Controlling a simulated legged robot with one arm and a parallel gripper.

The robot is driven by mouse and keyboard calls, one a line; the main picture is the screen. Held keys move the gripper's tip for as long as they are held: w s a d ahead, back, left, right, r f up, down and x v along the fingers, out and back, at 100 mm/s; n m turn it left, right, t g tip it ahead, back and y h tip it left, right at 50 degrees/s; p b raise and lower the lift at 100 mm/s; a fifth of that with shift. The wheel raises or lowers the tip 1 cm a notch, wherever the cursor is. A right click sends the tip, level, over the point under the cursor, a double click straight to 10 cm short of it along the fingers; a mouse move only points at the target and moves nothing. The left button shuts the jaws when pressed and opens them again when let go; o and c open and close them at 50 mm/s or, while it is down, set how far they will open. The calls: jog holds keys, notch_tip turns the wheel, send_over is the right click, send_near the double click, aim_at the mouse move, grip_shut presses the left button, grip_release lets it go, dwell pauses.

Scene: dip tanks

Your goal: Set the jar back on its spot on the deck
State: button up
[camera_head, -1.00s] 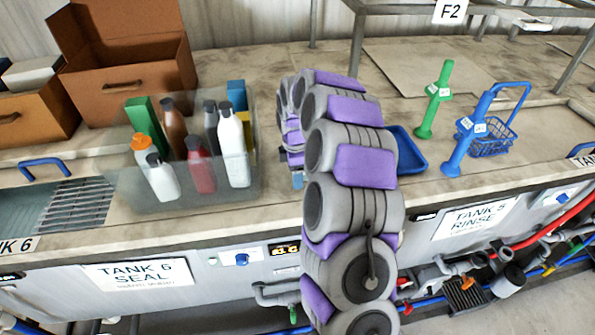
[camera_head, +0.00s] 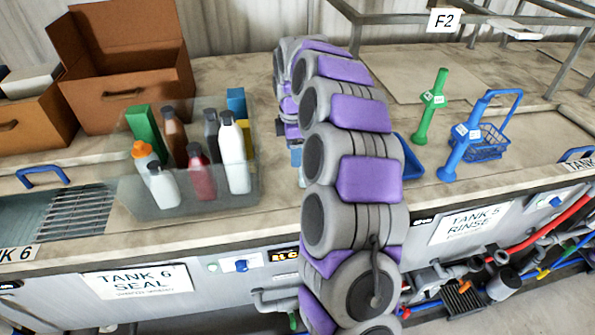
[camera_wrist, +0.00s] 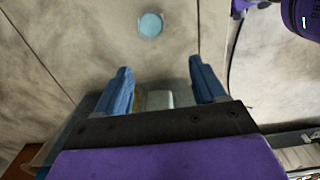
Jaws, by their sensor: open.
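In the wrist view a pale blue round thing with a light rim (camera_wrist: 150,25) is on the beige deck (camera_wrist: 75,25). It looks like the jar seen from above, but I cannot be sure. My gripper (camera_wrist: 161,76) has its two blue fingers spread apart and nothing held between them. The round thing lies beyond the fingertips, apart from them. In the head view my arm hides most of my gripper. A small light blue patch (camera_head: 296,157) shows beside the arm; I cannot tell whether it is a finger or the jar.
A clear bin of bottles (camera_head: 160,211) stands left of my arm. A blue tray (camera_head: 412,165) is partly hidden to its right. A green post (camera_head: 431,105), a blue post (camera_head: 461,150) and a blue basket (camera_head: 487,149) stand farther right. Brown boxes (camera_head: 125,75) are at back left.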

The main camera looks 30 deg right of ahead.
jog(key=s+a+r+m, duration=0.3)
jog(key=s+a, duration=0.4)
jog(key=s, duration=0.3)
jog(key=s+a+r+m, duration=0.3)
jog(key=s+a, duration=0.3)
jog(key=s, duration=0.3)
jog(key=s+a+f+m+g, duration=0.15)
jog(key=s+m, duration=0.25)
jog(key=s, duration=0.7)
jog(key=s+a+f+m, duration=0.1)
jog(key=s+f+m, duration=0.3)
jog(key=s, duration=0.6)
jog(key=shift+d+f+m+b, duration=0.2)
jog(key=shift+f+b, duration=0.75)
jog(key=shift+b, duration=0.35)
jog(key=shift+d+f+m+b, duration=0.1)
jog(key=shift+f+m+b, duration=0.1)
jog(key=shift+f+b, duration=0.95)
